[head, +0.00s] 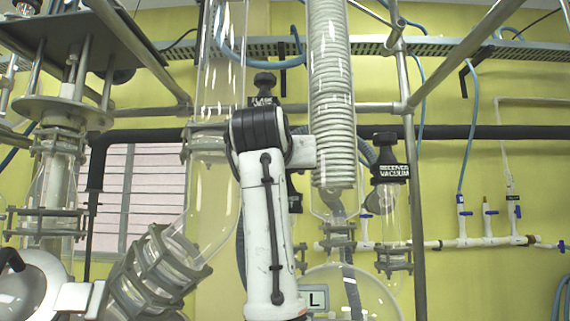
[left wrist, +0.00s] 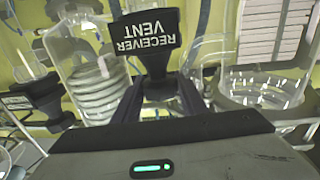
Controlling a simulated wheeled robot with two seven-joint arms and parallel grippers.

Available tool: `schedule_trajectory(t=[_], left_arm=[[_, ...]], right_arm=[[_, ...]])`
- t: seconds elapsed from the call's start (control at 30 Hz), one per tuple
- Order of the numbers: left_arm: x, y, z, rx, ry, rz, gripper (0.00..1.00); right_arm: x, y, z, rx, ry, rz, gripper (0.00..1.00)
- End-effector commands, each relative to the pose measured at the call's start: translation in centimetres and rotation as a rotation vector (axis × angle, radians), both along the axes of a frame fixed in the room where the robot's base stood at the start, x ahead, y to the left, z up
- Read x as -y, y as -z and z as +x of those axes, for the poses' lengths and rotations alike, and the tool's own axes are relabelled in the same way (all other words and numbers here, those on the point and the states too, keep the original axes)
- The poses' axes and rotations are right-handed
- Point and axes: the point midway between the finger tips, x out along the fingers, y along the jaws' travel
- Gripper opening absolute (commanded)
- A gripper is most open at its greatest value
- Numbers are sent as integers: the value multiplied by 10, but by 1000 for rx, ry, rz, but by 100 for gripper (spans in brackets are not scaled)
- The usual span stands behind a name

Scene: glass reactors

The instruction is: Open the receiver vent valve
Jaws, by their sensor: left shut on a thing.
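The receiver vent valve has a black knob (left wrist: 148,42) with a white label that reads upside down in the left wrist view. My left gripper (left wrist: 158,100) has its two dark fingers on either side of the knob's narrower lower part and is shut on it. My right gripper is in neither view.
The receiver vacuum valve (head: 391,172) stands to the right on a glass tube. A valve labelled flask (head: 264,92) is behind my arm. A glass coil condenser (head: 332,95), metal frame poles (head: 415,200) and a round glass vessel (head: 370,295) crowd the space close by.

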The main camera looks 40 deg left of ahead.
Motion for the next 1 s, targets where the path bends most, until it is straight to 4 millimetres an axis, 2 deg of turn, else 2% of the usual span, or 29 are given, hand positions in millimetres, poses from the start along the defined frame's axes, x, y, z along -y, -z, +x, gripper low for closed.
schedule_trajectory(t=[0.03, 0.47, 0.63, 0.93, 0.97, 1.0], left_arm=[[2, -6, 1, -4, -54, 5, 19], [1, -6, 0, 1, -397, 3, 19], [1, -1, 1, -1, -562, 1, 19], [1, -1, -1, 4, -598, -2, 19], [1, -1, -1, 4, -598, -2, 42], [1, -1, -1, 4, -598, -2, 49]], right_arm=[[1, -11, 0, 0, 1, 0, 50], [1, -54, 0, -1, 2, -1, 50], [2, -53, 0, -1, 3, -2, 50], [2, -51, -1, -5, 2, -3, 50], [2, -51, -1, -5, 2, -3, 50], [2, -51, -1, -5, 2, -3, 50]])
